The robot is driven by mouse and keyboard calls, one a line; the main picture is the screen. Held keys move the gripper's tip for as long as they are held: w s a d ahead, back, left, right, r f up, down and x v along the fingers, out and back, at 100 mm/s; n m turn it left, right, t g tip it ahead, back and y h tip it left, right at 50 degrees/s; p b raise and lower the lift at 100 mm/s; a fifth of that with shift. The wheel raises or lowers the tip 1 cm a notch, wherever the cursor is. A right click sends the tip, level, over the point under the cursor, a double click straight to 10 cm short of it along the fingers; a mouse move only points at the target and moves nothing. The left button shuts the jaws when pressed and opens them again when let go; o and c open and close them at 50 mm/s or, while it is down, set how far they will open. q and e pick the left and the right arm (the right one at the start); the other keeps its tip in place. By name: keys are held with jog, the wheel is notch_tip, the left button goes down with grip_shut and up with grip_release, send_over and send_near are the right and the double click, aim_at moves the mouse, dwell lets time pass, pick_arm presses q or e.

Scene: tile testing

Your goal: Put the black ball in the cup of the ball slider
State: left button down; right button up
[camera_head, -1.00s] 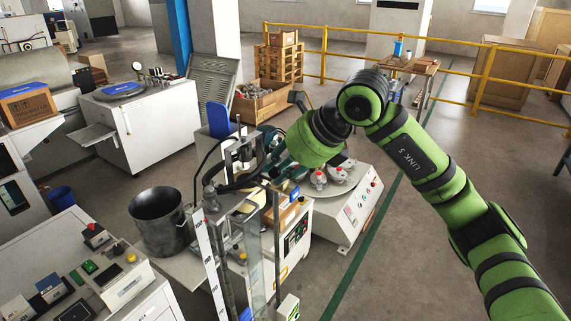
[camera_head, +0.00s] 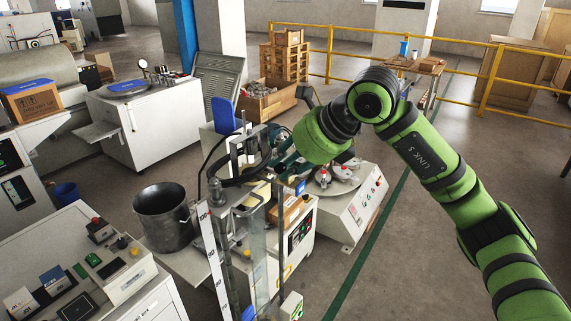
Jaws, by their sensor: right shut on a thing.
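The ball slider appears to be the tall clear-sided stand with a white scale strip (camera_head: 212,252) and upright rods, at the lower middle. My right gripper (camera_head: 226,182) reaches in from the right at the end of the green arm, near the top of this stand. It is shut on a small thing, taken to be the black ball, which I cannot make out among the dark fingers. I cannot tell whether it touches the stand. The cup of the slider is not clearly visible. My left gripper is not in view.
A dark metal pot (camera_head: 164,222) stands left of the stand. A control box with buttons (camera_head: 128,272) is at the lower left. A white machine with a round plate (camera_head: 352,212) stands behind to the right, below my arm. Open floor lies at the right.

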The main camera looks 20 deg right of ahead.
jog(key=shift+s+f, duration=0.25)
jog(key=shift+f, duration=0.5)
jog(key=o, duration=0.9)
jog(key=shift+o, duration=0.2)
jog(key=shift+w+r, duration=0.1)
jog(key=shift+w+d+r, duration=0.1)
jog(key=shift+r, duration=0.15)
jog(key=shift+r, duration=0.1)
